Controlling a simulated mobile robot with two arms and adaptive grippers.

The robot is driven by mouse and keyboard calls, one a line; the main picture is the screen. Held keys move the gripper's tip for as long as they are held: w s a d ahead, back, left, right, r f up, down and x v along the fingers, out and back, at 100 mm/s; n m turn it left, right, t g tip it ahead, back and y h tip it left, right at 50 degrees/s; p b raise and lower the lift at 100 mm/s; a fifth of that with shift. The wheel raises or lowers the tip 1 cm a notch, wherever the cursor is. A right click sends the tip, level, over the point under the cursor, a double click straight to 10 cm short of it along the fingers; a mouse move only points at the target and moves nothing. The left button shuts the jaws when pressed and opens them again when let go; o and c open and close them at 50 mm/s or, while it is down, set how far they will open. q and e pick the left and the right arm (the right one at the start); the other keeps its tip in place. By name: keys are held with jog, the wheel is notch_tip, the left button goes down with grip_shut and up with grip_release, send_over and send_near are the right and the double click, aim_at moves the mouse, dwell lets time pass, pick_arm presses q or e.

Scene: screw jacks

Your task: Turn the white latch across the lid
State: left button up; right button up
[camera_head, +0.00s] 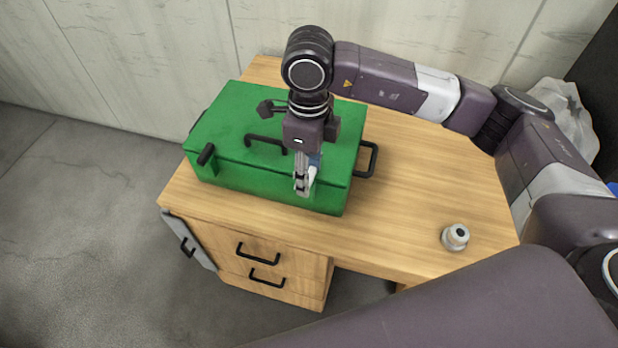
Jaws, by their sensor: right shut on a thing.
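A green box (225,135) with a green lid sits on the wooden desk, toward its left end. A black handle is on top of the lid, and another black handle sticks out at the box's right side. My right gripper (305,185) points down at the front edge of the lid. It is shut on the white latch (313,174), of which only a small pale part shows beside the fingers. The fingers hide the rest, so I cannot tell how far it is turned. A black latch (206,154) is at the front left of the box. My left gripper is not in view.
A small white and grey knob-like part (455,237) stands on the wooden desk (415,195) at the right front. The desk between it and the box is clear. Drawers with black handles are below. A pale wall is behind, and a white bag (567,115) is at the far right.

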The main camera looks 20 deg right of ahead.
jog(key=shift+n+b, duration=0.3)
jog(key=shift+r, duration=0.1)
jog(key=o, duration=1.2)
jog(key=shift+c, duration=0.2)
notch_tip(320, 180, up, 12)
